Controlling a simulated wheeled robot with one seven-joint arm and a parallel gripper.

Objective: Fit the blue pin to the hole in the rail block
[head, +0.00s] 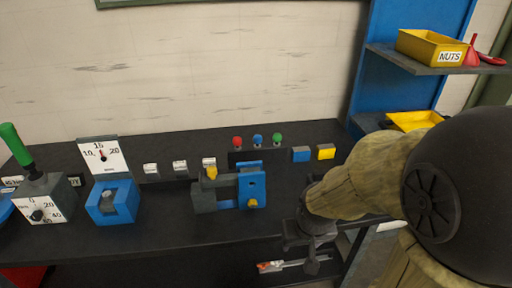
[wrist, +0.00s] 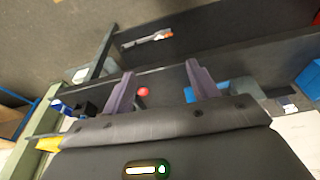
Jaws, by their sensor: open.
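The blue pin (head: 257,140) shows as a blue ball head between a red-headed pin (head: 237,142) and a green-headed pin (head: 277,139), upright at a dark holder (head: 242,157) at the back of the bench. In front stands a grey block (head: 204,199) with a blue plate (head: 258,188) and yellow knobs; I cannot tell for sure that this is the rail block, and I see no clear hole. My gripper (head: 309,243) is low at the bench's front edge, apart from the pins. In the wrist view its jaws (wrist: 160,75) are spread and empty, with a red ball (wrist: 143,91) showing beyond them.
A blue block (head: 112,201) and a dial box with a green lever (head: 40,200) stand at the left. A yellow NUTS bin (head: 432,48) is on a shelf. The bench's front strip is mostly bare.

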